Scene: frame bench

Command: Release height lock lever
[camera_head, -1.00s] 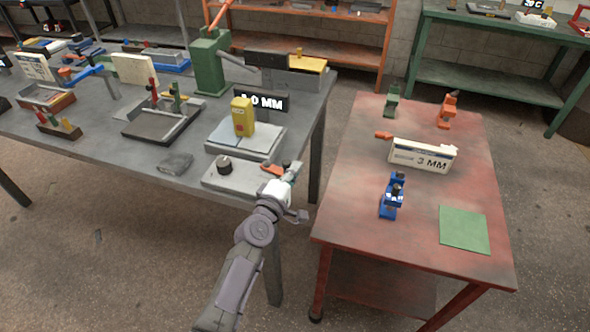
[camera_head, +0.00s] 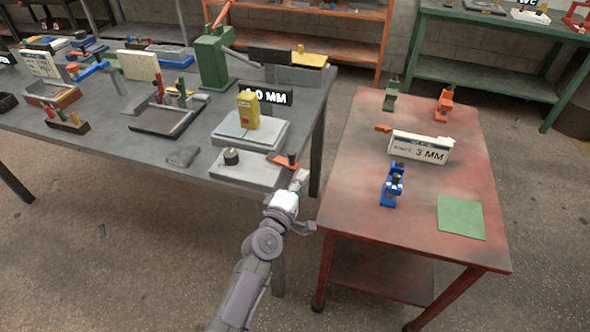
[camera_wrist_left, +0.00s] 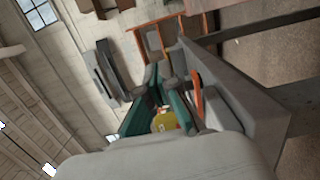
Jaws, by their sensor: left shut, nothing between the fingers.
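An orange lever (camera_head: 280,161) with a dark upright knob (camera_head: 291,159) lies at the right end of a low grey block (camera_head: 245,172), at the bench's front right corner. A round black knob (camera_head: 231,156) stands on the block's left part. My left gripper (camera_head: 301,177) is shut and empty, just in front of and below the lever's outer end, with a small gap seeming to separate them. In the left wrist view an orange strip (camera_wrist_left: 197,98), likely the lever, shows right of the fingers. My right gripper is not in view.
A yellow block (camera_head: 247,110) stands on a grey plate (camera_head: 265,136) behind, before a black size sign (camera_head: 272,96). A green press (camera_head: 214,62) stands farther back. The red table (camera_head: 345,200) at right holds blue, orange and green clamps and a 3 MM box (camera_head: 420,149).

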